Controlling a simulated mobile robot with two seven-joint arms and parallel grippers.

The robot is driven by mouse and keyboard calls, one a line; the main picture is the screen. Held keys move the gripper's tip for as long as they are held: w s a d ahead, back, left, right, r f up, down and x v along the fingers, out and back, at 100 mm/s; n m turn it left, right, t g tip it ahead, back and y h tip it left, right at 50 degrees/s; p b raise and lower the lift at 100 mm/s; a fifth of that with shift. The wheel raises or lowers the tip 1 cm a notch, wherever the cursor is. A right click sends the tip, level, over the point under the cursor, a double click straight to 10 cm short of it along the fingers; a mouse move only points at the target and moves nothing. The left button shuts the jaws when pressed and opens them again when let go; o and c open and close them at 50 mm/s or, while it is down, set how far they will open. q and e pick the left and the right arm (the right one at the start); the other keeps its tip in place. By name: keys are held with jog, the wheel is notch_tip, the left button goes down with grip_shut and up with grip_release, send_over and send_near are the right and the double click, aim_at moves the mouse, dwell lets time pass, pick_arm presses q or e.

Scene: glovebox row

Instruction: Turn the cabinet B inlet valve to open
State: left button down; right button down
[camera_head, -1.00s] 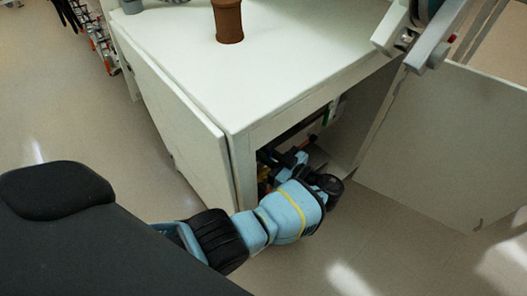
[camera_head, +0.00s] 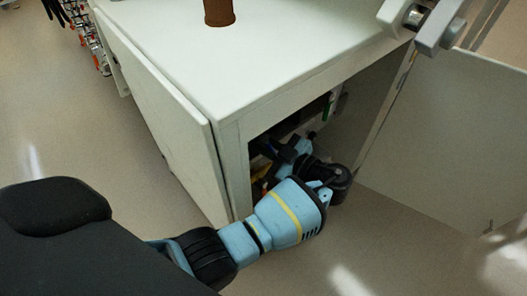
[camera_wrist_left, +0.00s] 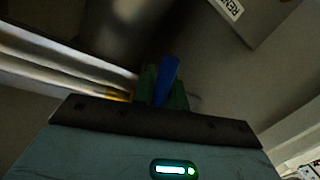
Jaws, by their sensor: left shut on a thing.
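The blue valve handle (camera_wrist_left: 168,72) stands upright in the left wrist view, between the green fingers of my left gripper (camera_wrist_left: 162,90). The gripper is shut on it. A brass-coloured bit shows beside the fingers, at the end of pale pipes (camera_wrist_left: 65,62). In the head view my left gripper (camera_head: 284,152) is inside the open white cabinet (camera_head: 232,172), low behind its front frame. The handle and fingertips are hidden there by the wrist and shadow. Which cabinet letter this is cannot be read. My right gripper is not in view.
The open door (camera_head: 450,140) stands to the right of my left arm. A brown cylinder (camera_head: 219,12) stands on the white top. A grey and white fitting (camera_head: 428,25) juts in at upper right. The floor in front is clear.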

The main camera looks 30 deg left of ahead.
pick_arm(q)
jog(key=shift+w+d+r+n+b, duration=0.15)
jog(key=shift+w+n+b, duration=0.4)
jog(key=shift+n+b, duration=0.85)
jog(key=shift+w+r+t+h+b, duration=0.1)
jog(key=shift+r+t+h+b, duration=0.05)
jog(key=shift+t+h+b, duration=0.2)
jog(key=c, duration=1.4)
grip_release()
jog(key=shift+c, duration=0.2)
jog(key=shift+d, duration=0.1)
